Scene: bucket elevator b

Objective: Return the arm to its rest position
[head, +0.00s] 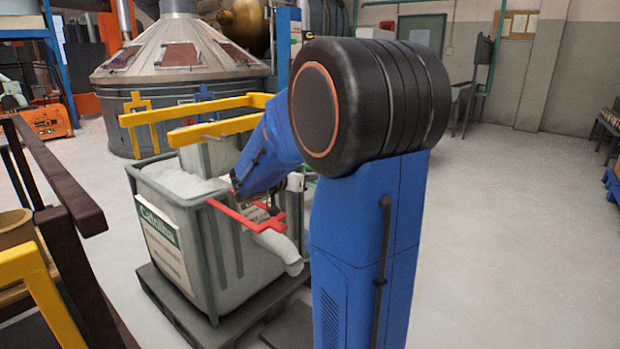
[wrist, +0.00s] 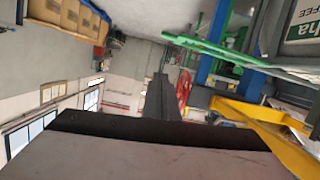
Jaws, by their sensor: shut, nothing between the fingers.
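My arm is blue with a large black joint and stands in the right middle of the head view. Its forearm folds down and left, with its far end by the front right of a grey bin (head: 222,255). In the wrist view my gripper (wrist: 161,78) shows as a dark, narrow shape with its fingers together, shut and empty. A dark body of my own fills the bottom of that view. In the head view the fingers are too small and covered to make out.
A red bar (head: 238,217) and a pale spout (head: 279,252) are close by the forearm's end. A yellow frame (head: 200,112) reaches over the bin. Dark railings (head: 62,185) stand at left. The floor (head: 520,230) at right is clear.

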